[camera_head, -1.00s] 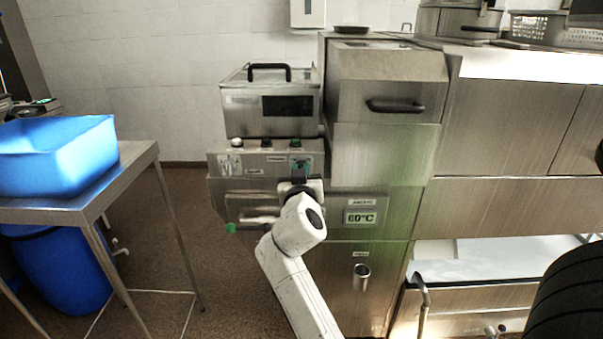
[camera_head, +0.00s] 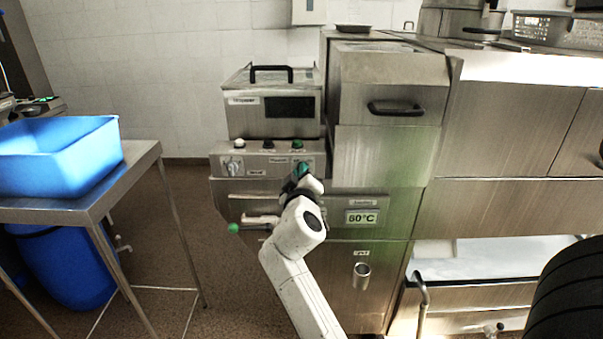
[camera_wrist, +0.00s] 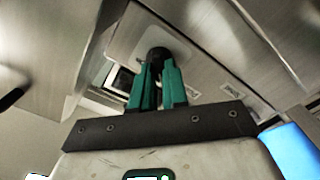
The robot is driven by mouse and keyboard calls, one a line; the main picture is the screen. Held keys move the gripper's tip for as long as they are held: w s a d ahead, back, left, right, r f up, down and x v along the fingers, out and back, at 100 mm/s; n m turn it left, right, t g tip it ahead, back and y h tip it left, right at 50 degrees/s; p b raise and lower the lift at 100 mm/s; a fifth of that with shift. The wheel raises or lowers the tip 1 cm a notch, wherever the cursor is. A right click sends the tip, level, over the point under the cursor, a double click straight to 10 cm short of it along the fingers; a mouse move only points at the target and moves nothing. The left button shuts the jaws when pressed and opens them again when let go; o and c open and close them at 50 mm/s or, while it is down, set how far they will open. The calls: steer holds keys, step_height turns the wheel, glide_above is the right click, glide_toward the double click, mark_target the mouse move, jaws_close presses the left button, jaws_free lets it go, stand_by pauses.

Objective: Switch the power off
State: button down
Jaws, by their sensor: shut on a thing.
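In the head view, a steel machine with a control panel (camera_head: 262,161) stands in the middle. My gripper (camera_head: 302,168) is at the right end of the panel. In the wrist view, its green fingers (camera_wrist: 157,84) are closed around a dark round knob (camera_wrist: 158,54) on a light panel plate. The fingers hide most of the knob, so its pointer position cannot be read.
A blue bin (camera_head: 55,158) stands on a steel table (camera_head: 100,205) at the left, with a blue barrel (camera_head: 70,265) underneath. A green-tipped lever (camera_head: 235,228) juts out below the panel, left of my arm. A 60°C display (camera_head: 361,217) is right of it.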

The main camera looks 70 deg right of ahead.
steer(key=shift+f, duration=0.1)
stand_by(0.4)
steer(key=c, duration=1.1)
jaws_free()
steer(key=shift+c, duration=0.2)
steer(key=b+v, duration=0.1)
steer(key=v, duration=0.9)
steer(key=shift+s+a+b, duration=0.15)
steer(key=shift+a+b, duration=0.2)
steer(key=shift+b, duration=0.05)
steer(key=s+a+f+n+g+y, duration=0.1)
steer(key=s+a+f+y, duration=0.1)
steer(key=a+f+y, duration=0.5)
steer(key=s+a+f+g+y, duration=0.1)
steer(key=s+a+f+y, duration=0.15)
steer(key=f, duration=0.85)
steer(key=s+a+f+n+g+y, duration=0.1)
steer(key=s+a+f+g+y, duration=0.1)
steer(key=a, duration=0.5)
steer(key=s+a+f+n+g+y+p, duration=0.1)
steer(key=s+a+f+n+y, duration=0.1)
steer(key=s+a+f+y, duration=0.3)
steer(key=s+a+f, duration=0.2)
steer(key=a+f, duration=0.1)
steer(key=shift+a+g, duration=0.2)
steer(key=shift+g, duration=0.2)
